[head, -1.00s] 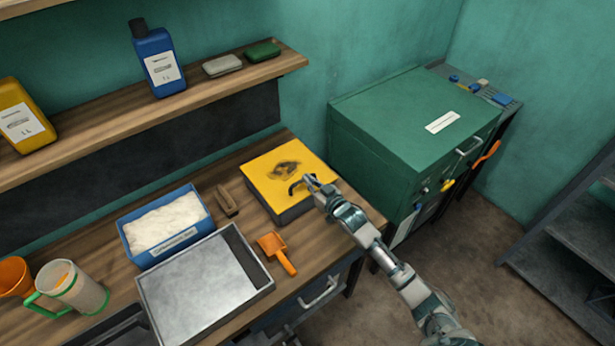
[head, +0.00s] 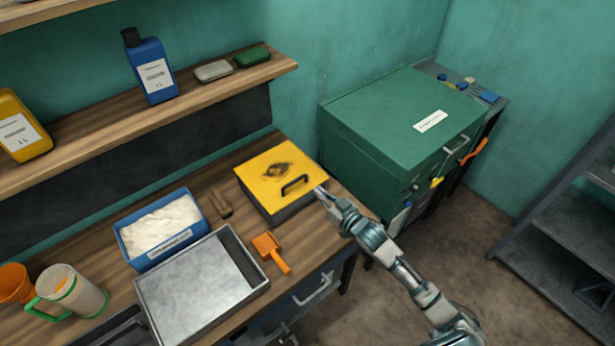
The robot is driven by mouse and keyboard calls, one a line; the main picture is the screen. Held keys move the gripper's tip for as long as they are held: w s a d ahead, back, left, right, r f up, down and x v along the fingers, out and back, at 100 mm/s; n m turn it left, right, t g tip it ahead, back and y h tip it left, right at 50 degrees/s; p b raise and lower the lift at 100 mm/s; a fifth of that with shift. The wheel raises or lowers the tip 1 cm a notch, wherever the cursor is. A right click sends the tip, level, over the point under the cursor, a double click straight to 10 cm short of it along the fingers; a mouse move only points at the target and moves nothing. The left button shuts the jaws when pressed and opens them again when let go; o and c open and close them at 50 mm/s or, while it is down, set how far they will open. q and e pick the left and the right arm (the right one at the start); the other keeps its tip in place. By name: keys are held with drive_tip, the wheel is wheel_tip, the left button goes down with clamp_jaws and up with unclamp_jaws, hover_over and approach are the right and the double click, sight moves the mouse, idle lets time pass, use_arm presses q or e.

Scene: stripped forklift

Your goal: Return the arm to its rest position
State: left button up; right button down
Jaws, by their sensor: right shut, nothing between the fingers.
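My right arm comes in from the lower right. Its gripper (head: 322,194) is shut and empty, just right of the black handle (head: 295,185) on the yellow lid (head: 262,171). The lid lies on a dark box (head: 291,210) at the right end of the wooden bench. The handle stands clear of the fingers, though I cannot tell the exact gap to the box's edge. My left gripper is not in view.
A metal tray (head: 200,290), a blue tub of white powder (head: 128,240), an orange scoop (head: 272,252) and a brush (head: 221,204) lie on the bench. A green cabinet (head: 380,110) stands behind my arm. Brown floor (head: 460,240) is open at right.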

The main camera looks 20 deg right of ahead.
drive_tip(key=s+a+f+m+g+h, duration=0.1)
drive_tip(key=s+a+f+g, duration=0.15)
drive_tip(key=s+f, duration=0.4)
drive_tip(key=s+a+f+g+h, duration=0.1)
drive_tip(key=s+f+g+h, duration=0.15)
drive_tip(key=s+f, duration=0.4)
drive_tip(key=s+d+f+m+g+h, duration=0.1)
drive_tip(key=s+f+g, duration=0.25)
drive_tip(key=s, duration=0.65)
drive_tip(key=s+f+g+h, duration=0.1)
drive_tip(key=s+f+g, duration=0.25)
drive_tip(key=s, duration=0.65)
wheel_tip(320, 180, down, 28)
drive_tip(key=s+r+g, duration=0.1)
drive_tip(key=s+g, duration=0.1)
drive_tip(key=s, duration=0.1)
drive_tip(key=s+d+f, duration=0.3)
drive_tip(key=s+f, duration=1.1)
drive_tip(key=s, duration=0.2)
drive_tip(key=shift+g, duration=0.4)
drive_tip(key=shift+n, duration=0.3)
